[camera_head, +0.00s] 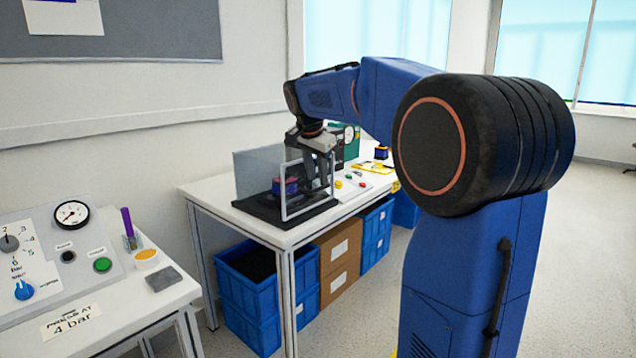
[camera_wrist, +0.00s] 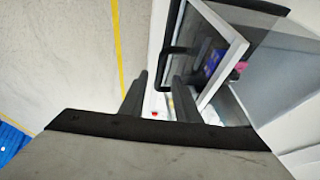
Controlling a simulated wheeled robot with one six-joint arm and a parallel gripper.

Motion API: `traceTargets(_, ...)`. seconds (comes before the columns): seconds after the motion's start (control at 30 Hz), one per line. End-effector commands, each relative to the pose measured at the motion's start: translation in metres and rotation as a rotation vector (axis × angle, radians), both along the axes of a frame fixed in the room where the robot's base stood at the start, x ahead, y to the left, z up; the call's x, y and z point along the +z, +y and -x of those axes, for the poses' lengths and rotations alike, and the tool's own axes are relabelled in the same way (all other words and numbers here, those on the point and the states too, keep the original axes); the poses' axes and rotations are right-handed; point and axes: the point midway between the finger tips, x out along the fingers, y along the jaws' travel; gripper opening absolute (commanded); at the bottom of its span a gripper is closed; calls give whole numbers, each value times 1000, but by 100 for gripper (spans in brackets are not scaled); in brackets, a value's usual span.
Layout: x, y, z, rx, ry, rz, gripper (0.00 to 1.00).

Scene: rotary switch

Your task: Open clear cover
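The clear cover (camera_head: 284,198) stands on a black base (camera_head: 262,207) on the white table, with a pale frame on its front face. A dark red and purple object (camera_head: 287,187) sits behind that frame. My gripper (camera_head: 326,182) points down at the cover's right side. In the wrist view, my gripper (camera_wrist: 160,84) has its two dark fingers apart, with a gap between them. The cover's white frame (camera_wrist: 224,72) and a black handle-like bar (camera_wrist: 177,42) lie just beyond the fingertips. I cannot tell whether a finger touches the bar.
The white table (camera_head: 222,208) has small coloured parts on its right side. Blue crates (camera_head: 250,300) and cardboard boxes (camera_head: 340,262) stand beneath. A control panel (camera_head: 60,250) with a gauge and knobs is on a nearer table at left. Open floor lies right.

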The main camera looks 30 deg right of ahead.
Motion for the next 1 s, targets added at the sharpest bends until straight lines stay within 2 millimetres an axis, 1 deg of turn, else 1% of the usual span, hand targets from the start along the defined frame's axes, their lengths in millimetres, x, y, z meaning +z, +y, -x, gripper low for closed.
traceTargets(0.03,-7,-3,-2,0,1,0,29)
traceTargets(0.1,-15,-5,-5,-1,2,0,29)
traceTargets(0.23,-25,-8,-8,0,0,0,29)
traceTargets(0.4,-29,-9,-10,0,-1,0,29)
traceTargets(0.63,-29,-9,-10,0,-1,0,29)
traceTargets(0.67,-29,-9,-10,0,-1,0,22)
traceTargets(0.7,-29,-9,-10,0,-1,0,13)
traceTargets(0.77,-29,-9,-10,0,-1,0,0)
traceTargets(1.0,-28,-9,-10,0,-1,0,0)
